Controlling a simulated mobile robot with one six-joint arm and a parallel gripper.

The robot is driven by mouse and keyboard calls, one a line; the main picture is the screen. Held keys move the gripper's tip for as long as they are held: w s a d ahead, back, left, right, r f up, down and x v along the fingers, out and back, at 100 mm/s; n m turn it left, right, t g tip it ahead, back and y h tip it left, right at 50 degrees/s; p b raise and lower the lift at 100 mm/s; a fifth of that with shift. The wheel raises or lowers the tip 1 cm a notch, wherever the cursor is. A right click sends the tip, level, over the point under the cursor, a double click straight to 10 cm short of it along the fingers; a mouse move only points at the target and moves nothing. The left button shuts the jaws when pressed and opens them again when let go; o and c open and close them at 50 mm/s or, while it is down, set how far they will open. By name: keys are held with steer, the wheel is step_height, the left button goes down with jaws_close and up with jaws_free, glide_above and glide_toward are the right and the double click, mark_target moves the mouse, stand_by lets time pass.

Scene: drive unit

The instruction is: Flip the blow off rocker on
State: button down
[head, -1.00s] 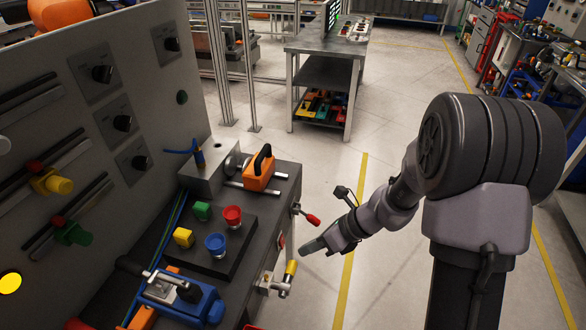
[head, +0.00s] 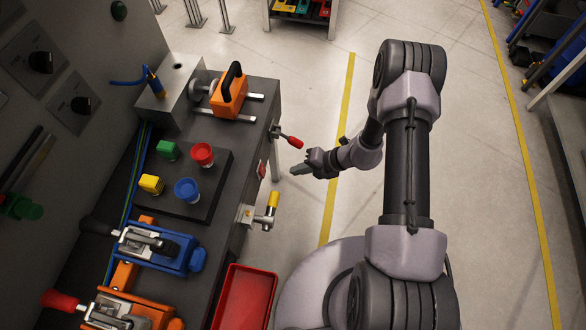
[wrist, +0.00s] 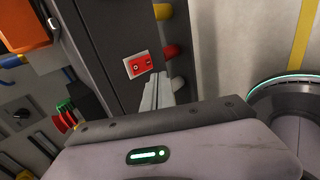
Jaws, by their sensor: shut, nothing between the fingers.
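A red rocker switch (wrist: 138,64) with light marks sits on a pale plate on the bench's side face in the wrist view. In the head view it is a small red patch (head: 262,169) on that face, seen at a steep angle. I cannot read a label or tell which way it is tipped. My gripper (head: 292,170) is shut and empty, to the right of the rocker and apart from the bench. In the wrist view its fingers (wrist: 155,92) are together, just below and right of the rocker plate.
A red-handled lever (head: 292,141) and a yellow-handled valve (head: 271,206) stick out from the bench side on either side of the rocker. Push buttons (head: 202,154) and toggle clamps (head: 155,250) sit on top. A red bin (head: 245,297) is below.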

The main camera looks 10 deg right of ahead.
mark_target(264, 171)
steer(key=a+r+b+x, duration=0.1)
steer(key=b+x, duration=0.2)
steer(key=x, duration=0.7)
steer(key=shift+w+a+r, duration=0.3)
steer(key=shift+w+r, duration=0.05)
steer(key=shift+w+a+r+y, duration=0.15)
steer(key=shift+a+r+y, duration=0.1)
steer(key=shift+r+y, duration=0.4)
steer(key=shift+r, duration=0.1)
